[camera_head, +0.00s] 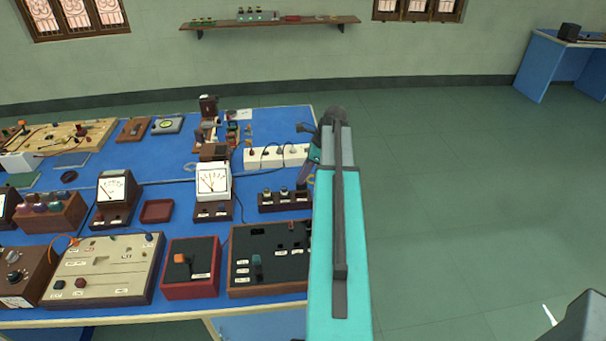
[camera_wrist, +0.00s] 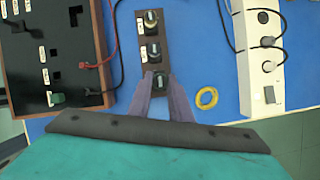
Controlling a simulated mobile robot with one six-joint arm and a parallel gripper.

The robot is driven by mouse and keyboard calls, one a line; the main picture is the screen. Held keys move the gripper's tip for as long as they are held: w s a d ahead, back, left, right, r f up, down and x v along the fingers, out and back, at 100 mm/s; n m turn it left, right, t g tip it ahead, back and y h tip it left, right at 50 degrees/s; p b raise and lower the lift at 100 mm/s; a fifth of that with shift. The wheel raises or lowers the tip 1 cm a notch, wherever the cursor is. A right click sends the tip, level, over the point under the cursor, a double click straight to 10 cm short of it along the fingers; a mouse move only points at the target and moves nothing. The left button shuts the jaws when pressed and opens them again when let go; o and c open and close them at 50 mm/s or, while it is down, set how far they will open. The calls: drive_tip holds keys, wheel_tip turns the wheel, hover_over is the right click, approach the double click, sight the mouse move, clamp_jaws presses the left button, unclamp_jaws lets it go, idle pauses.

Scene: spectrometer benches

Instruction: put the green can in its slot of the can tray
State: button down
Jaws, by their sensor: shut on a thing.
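The can tray (camera_wrist: 139,71) is a narrow dark brown block with white labels in the wrist view; it also shows on the blue bench in the head view (camera_head: 262,208). Two dark cans with pale tops, one (camera_wrist: 151,18) at the far end and one (camera_wrist: 153,50) in the middle, stand in it. My gripper (camera_wrist: 163,84) is at the tray's near end, shut on a dark green-topped can, the green can (camera_wrist: 162,78). The fingers hide its sides, and I cannot tell whether it is seated in the slot. In the head view my arm partly hides the gripper.
A white power strip (camera_wrist: 259,60) with plugs and black cables lies right of the tray. A yellow ring (camera_wrist: 206,98) lies beside my right finger. A black panel box (camera_wrist: 50,45) with a red lead stands left. The bench's right edge is close to my arm.

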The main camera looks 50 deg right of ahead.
drive_tip(key=shift+f+b, duration=1.1)
drive_tip(key=shift+f, duration=1.1)
drive_tip(key=shift+f, duration=0.15)
drive_tip(key=c, duration=1.5)
unclamp_jaws()
drive_tip(key=shift+c, duration=0.2)
drive_tip(key=shift+d, duration=0.1)
drive_tip(key=b+v, duration=0.3)
drive_tip(key=v, duration=1)
drive_tip(key=shift+s+r, duration=0.15)
drive_tip(key=shift+r, duration=0.25)
drive_tip(key=shift+f, duration=0.1)
